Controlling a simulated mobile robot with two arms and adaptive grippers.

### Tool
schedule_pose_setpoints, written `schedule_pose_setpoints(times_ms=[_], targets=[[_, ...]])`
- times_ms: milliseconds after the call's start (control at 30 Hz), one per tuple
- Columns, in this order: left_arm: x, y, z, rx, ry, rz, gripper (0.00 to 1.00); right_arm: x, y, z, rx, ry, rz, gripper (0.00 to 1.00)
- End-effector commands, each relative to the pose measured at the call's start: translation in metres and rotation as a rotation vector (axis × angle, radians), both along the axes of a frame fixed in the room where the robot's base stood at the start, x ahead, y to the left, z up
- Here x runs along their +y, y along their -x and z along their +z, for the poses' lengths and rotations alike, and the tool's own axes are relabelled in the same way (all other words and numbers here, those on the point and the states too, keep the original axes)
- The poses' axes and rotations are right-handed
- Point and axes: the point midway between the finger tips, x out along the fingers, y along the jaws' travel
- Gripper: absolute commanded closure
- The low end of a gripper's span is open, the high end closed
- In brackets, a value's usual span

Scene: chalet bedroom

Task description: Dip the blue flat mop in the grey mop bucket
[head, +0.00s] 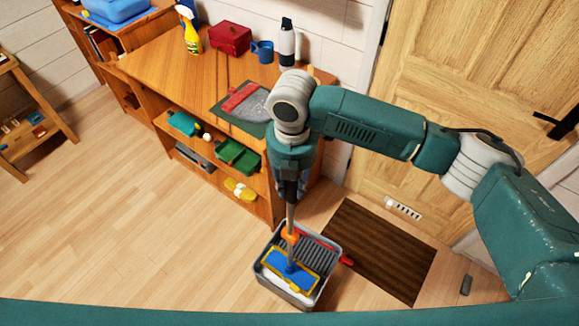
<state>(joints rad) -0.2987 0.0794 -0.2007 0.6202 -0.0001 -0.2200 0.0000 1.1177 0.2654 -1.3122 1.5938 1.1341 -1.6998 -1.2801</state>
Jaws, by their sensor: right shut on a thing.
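The grey mop bucket (328,252) stands on the wood floor, between the shelf unit and the door mat. The blue flat mop (292,272) has a blue head with a yellow edge. Its head is at the bucket's opening, beside a ribbed grey part; I cannot tell how deep it sits. Its handle rises nearly upright with an orange joint low on it. My right gripper (290,198) is shut on the mop's handle above the bucket. My left gripper is not in view.
A wooden shelf unit (150,62) with a spray bottle (191,35), red box (230,37), blue mug (263,51) and flask (288,42) stands behind. A brown mat (385,250) lies before the door (470,80).

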Motion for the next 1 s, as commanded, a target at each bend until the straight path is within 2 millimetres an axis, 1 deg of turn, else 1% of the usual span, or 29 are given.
schedule_pose_setpoints(times_ms=[33, 133, 467, 667, 700, 1000], targets=[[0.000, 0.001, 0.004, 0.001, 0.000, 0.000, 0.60, 0.003, 0.000, 0.003, -0.002, -0.003, 0.029, 1.00], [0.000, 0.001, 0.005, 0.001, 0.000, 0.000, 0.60, 0.005, 0.000, 0.002, -0.003, -0.002, 0.062, 1.00], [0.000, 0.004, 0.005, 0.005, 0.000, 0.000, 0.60, 0.006, 0.000, 0.002, -0.003, -0.003, 0.067, 1.00], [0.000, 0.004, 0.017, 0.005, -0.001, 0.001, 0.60, 0.005, 0.001, 0.005, -0.002, 0.002, 0.065, 1.00], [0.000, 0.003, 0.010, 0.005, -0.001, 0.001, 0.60, 0.005, 0.001, -0.005, -0.002, 0.002, 0.065, 1.00], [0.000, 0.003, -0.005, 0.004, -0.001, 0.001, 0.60, 0.005, 0.001, -0.046, -0.002, 0.002, 0.065, 1.00]])
